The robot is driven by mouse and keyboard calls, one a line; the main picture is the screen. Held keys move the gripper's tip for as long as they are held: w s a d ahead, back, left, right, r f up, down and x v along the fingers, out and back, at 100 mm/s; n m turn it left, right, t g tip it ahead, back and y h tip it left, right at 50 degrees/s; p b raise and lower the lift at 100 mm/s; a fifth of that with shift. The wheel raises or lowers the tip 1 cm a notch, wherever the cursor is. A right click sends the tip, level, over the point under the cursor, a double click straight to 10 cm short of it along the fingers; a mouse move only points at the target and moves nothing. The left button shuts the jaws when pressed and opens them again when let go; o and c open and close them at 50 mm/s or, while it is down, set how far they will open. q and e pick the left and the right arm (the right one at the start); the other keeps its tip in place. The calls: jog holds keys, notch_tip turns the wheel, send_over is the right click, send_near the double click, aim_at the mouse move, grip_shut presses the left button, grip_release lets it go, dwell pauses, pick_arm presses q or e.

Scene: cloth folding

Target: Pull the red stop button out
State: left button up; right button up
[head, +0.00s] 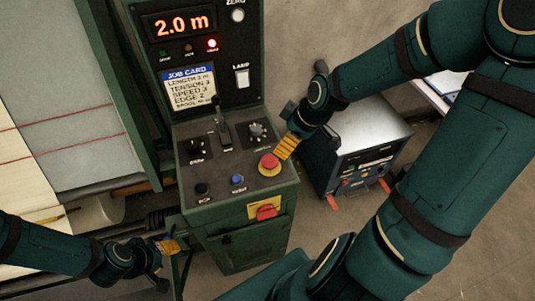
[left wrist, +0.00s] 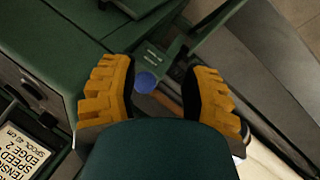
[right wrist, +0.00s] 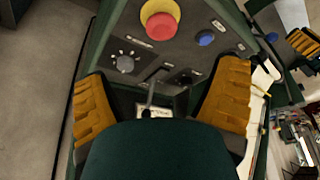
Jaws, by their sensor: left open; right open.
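The red stop button (head: 269,162) sits on a yellow base at the right of the sloped panel of the green control cabinet. The right wrist view shows the button (right wrist: 160,27) at the top, beyond the fingertips and not between them. My right gripper (head: 286,147) is open and empty, just up and right of the button in the head view. Its two yellow fingers (right wrist: 160,85) are spread wide. My left gripper (head: 168,247) is open and empty beside the cabinet's lower left. The left wrist view shows its fingers (left wrist: 157,78) apart.
The panel (head: 218,172) carries a lever (head: 224,130), black knobs (head: 258,131) and a blue button (head: 237,180). A red handle on a yellow plate (head: 266,211) is on the cabinet front. A grey-topped unit (head: 366,130) stands right. A striped cloth (head: 65,90) lies left.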

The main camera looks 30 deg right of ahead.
aim_at(271, 160)
pick_arm(q)
notch_tip(271, 160, down, 8)
jog(key=b, duration=0.7)
jog(key=shift+s+d+f+b, duration=0.15)
jog(key=shift+f+b, duration=0.05)
jog(key=shift+b, duration=0.2)
pick_arm(e)
jog(key=x, duration=1.3)
jog(key=shift+s+a, duration=0.15)
